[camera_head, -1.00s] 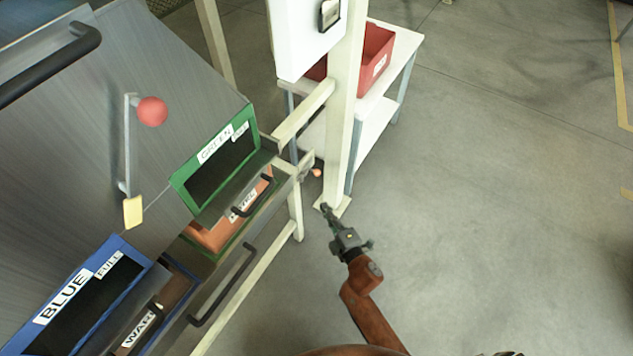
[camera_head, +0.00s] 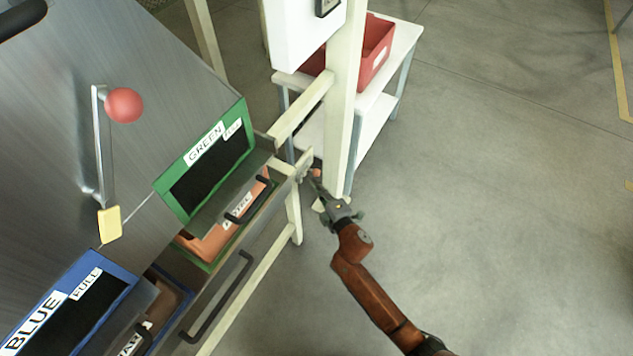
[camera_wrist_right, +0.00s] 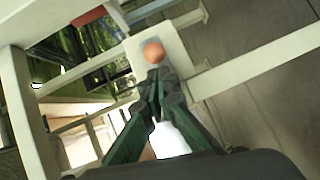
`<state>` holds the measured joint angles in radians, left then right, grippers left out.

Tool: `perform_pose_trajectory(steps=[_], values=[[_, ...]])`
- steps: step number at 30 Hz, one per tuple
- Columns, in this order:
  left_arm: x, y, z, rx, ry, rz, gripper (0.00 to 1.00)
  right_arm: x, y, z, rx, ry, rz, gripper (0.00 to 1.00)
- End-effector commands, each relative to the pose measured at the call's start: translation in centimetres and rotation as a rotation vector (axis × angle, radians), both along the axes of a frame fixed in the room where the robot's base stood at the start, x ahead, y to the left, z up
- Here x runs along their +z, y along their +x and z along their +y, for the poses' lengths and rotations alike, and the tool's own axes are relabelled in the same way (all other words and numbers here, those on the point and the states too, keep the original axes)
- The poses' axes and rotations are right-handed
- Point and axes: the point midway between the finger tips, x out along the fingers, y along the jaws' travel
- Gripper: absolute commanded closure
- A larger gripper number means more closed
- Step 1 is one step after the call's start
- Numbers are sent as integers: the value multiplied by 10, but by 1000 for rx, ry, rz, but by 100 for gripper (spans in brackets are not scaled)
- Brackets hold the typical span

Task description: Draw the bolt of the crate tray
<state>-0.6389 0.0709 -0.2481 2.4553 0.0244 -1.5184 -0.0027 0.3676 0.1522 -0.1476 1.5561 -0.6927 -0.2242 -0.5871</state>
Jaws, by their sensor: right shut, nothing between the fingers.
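The bolt's small orange knob (camera_head: 316,173) sticks out at the right end of the cream frame beside the crate tray; the rest of the bolt is hard to make out. The knob shows as an orange ball (camera_wrist_right: 153,52) in the right wrist view, just beyond my fingertips. My right gripper (camera_head: 317,186) is shut and empty, its tips close to the knob; I cannot tell if they touch. The crate tray (camera_head: 219,262), with a black handle and an orange crate (camera_head: 213,240) in it, sits below the green-framed opening. My left gripper is out of view.
A cream post (camera_head: 342,110) with a white box (camera_head: 300,35) stands just behind my right gripper. Beyond it is a white table (camera_head: 402,45) with a red bin (camera_head: 375,55). A lever with a red ball (camera_head: 124,105) is on the grey panel. The floor at right is clear.

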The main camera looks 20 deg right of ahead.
Motion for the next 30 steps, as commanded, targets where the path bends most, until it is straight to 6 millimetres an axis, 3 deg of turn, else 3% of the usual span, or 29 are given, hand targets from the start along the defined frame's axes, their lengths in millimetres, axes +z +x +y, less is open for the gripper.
perform_pose_trajectory(steps=[16, 24, 30], values=[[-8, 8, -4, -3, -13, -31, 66, -1, 7, -7, 0, 0, 0, 100], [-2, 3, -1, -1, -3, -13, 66, 0, 28, -33, -1, -2, -1, 100], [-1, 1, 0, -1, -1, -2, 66, -1, 29, -35, 0, 1, -1, 100]])
